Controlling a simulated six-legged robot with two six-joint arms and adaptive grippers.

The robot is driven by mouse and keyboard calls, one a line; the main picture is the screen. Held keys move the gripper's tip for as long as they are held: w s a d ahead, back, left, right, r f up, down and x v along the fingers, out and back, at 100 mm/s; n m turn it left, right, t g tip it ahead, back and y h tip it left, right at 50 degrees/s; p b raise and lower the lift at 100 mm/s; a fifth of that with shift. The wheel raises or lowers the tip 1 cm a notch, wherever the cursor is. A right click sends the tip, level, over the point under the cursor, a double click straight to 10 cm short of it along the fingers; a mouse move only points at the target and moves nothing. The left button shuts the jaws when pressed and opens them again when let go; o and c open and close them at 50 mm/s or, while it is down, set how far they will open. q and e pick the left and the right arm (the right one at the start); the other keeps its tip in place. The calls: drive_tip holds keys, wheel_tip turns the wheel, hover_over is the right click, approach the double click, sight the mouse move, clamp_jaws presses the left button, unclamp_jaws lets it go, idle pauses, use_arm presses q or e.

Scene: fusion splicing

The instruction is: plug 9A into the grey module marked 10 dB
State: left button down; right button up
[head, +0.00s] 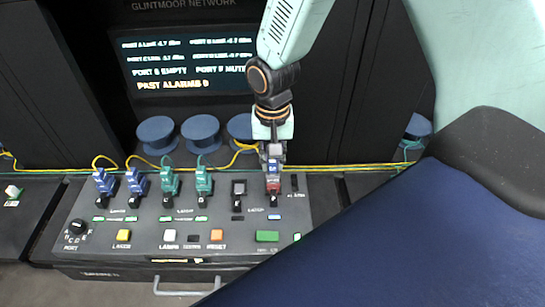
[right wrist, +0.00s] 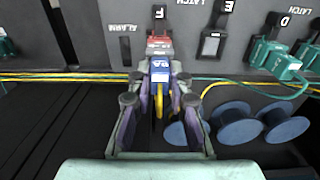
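My right gripper (head: 272,150) is over the right end of the panel, in line with port F, with its fingers on both sides of a blue plug (head: 273,166). In the right wrist view the gripper (right wrist: 161,78) is shut on this plug (right wrist: 160,66), which has a pale label, probably 9A, and a yellow cable behind it. The plug's front end meets a red block (right wrist: 159,43) at port F; the block also shows in the head view (head: 273,184). I cannot tell whether the plug is fully seated. No grey module marked 10 dB can be made out. My left gripper is not in view.
Blue plugs (head: 104,183) and green plugs (head: 170,183) fill the ports to the left. Port E (head: 238,189) holds no plug. Blue spools (head: 157,134) and yellow and green cables run behind the panel. The screen (head: 190,66) reads port E empty.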

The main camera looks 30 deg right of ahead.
drive_tip(key=o, duration=0.5)
drive_tip(key=shift+r, duration=0.1)
drive_tip(key=shift+w+r, duration=0.1)
drive_tip(key=shift+r, duration=5.85)
